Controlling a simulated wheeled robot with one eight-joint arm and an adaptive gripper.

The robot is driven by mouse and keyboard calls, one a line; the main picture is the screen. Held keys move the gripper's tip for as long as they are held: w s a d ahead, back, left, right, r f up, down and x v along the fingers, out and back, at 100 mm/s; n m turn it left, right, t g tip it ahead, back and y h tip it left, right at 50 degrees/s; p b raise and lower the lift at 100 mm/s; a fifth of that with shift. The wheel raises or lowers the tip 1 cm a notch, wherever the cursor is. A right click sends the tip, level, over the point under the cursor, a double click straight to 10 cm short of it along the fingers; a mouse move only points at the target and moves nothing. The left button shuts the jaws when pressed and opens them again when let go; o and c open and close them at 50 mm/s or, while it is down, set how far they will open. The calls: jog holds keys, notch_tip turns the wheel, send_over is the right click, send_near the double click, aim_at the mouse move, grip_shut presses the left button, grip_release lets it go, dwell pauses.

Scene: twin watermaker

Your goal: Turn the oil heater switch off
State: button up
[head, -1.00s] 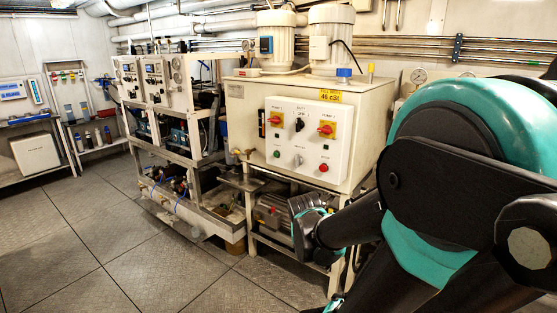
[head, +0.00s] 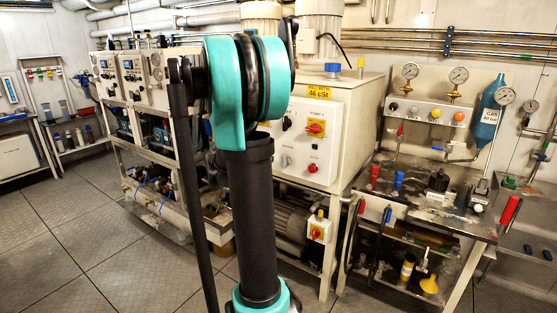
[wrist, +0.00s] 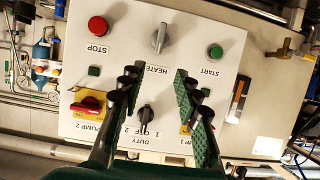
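The heater switch is a grey knob (wrist: 160,38) on a white control panel (wrist: 125,60). The panel appears upside down in the wrist view, with the HEATER label by the knob. The knob's grip lies roughly along the picture's vertical. It also shows in the head view, just right of my arm (head: 286,161). My gripper (wrist: 157,75) is open and empty in front of the panel. The knob lies beyond the fingertips, roughly in line with the gap between them. The black DUTY knob (wrist: 146,115) shows between the fingers. My arm hides the gripper in the head view.
A red STOP button (wrist: 97,26) and a green START button (wrist: 216,52) flank the heater knob. The red PUMP 2 switch (wrist: 89,105) sits left of the fingers. A cluttered workbench (head: 455,222) stands right of the cabinet. Floor (head: 70,230) is clear at left.

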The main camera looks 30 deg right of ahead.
aim_at(285, 162)
jog(key=x, duration=1.3)
jog(key=shift+d, duration=0.35)
jog(key=shift+w+f, duration=0.1)
jog(key=shift+f, duration=0.05)
jog(key=shift+c, duration=0.3)
grip_shut()
